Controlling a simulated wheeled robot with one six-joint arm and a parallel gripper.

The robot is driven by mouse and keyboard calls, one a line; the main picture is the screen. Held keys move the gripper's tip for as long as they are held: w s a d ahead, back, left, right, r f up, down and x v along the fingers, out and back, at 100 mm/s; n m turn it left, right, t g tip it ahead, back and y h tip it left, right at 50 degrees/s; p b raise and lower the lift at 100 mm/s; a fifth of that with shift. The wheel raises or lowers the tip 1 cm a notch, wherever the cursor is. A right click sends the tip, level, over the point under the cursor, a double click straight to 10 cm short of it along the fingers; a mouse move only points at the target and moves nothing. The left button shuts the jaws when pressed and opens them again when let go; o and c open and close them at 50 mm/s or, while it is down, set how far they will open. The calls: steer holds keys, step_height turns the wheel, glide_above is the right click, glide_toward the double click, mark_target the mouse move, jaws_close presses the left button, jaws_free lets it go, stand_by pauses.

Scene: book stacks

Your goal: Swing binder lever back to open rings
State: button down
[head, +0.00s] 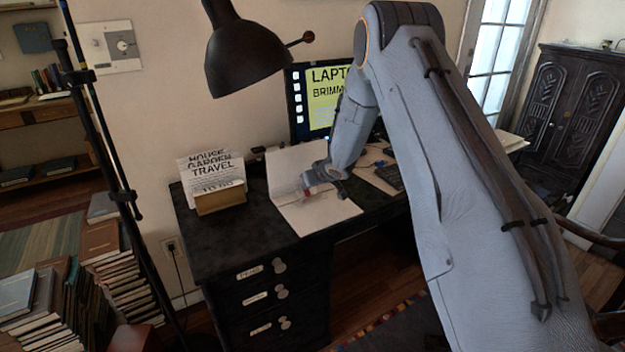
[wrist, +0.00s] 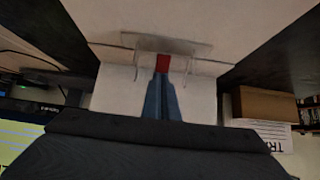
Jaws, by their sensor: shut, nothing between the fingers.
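The binder (head: 290,205) lies open on the dark desk, its white pages or covers spread. In the wrist view its pale inner face (wrist: 115,98) carries a metal strip (wrist: 165,43) and thin wire rings (wrist: 137,62), one on each side of the middle. A small red piece (wrist: 163,62), which looks like the lever's tip, sits right at my fingertips. My gripper (wrist: 162,80) is shut, its blue fingers together and pointing at the red piece. I cannot tell whether they touch. In the head view my gripper (head: 313,178) is low over the binder's middle, partly hidden by my wrist.
A paper holder (head: 220,200) with printed sheets stands left of the binder. A black lamp (head: 243,60) hangs above. A monitor (head: 310,100) and keyboard (head: 388,174) are behind and right. The desk's front left top (head: 235,235) is clear.

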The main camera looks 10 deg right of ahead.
steer(key=shift+a+r, duration=0.1)
steer(key=shift+w, duration=0.2)
steer(key=shift+s+r+p, duration=0.1)
steer(key=shift+r+p, duration=0.65)
steer(key=shift+p, duration=0.3)
